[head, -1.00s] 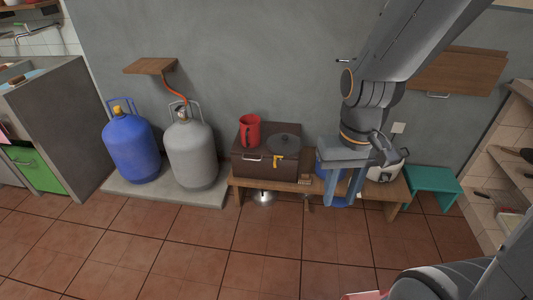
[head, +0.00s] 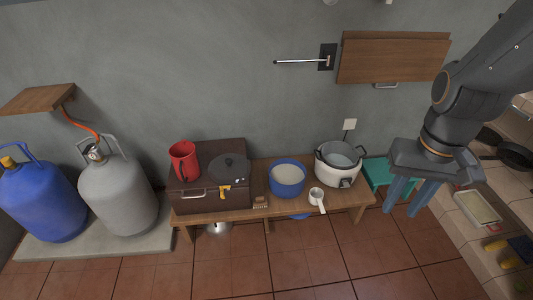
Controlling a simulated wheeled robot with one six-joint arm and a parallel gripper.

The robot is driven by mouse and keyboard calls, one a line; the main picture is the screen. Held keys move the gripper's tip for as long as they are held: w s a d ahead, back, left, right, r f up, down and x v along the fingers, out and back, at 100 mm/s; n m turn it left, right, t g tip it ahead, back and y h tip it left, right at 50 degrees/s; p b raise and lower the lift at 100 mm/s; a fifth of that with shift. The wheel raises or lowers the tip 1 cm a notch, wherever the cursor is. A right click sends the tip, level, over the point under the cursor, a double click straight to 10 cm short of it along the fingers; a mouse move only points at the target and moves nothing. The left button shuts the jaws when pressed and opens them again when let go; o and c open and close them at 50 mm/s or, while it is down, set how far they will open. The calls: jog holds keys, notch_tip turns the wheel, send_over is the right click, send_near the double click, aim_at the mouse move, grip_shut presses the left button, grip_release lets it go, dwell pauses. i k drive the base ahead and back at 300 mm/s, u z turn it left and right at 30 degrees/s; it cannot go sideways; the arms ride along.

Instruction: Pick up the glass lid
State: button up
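A dark round lid (head: 229,168) with a small knob lies on top of the brown box (head: 212,198), to the right of a red jug (head: 184,160). It looks dark grey, and I cannot tell whether it is glass. My gripper (head: 408,203) is at the right side of the head view, far to the right of the lid and past the bench end. It points down, its two blue fingers are apart, and nothing shows between them.
The low wooden bench (head: 262,209) also carries a blue pot (head: 287,180), a white ladle (head: 317,198) and a white cooker (head: 337,178). A teal stool (head: 376,174) stands right of it. Gas cylinders (head: 119,200) stand left. Tiled floor in front is clear.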

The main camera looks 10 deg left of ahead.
aim_at(228, 168)
jog(key=z, duration=0.25)
jog(key=i, duration=0.65)
jog(key=u, duration=0.75)
jog(key=i, duration=0.8)
jog(key=u, duration=0.8)
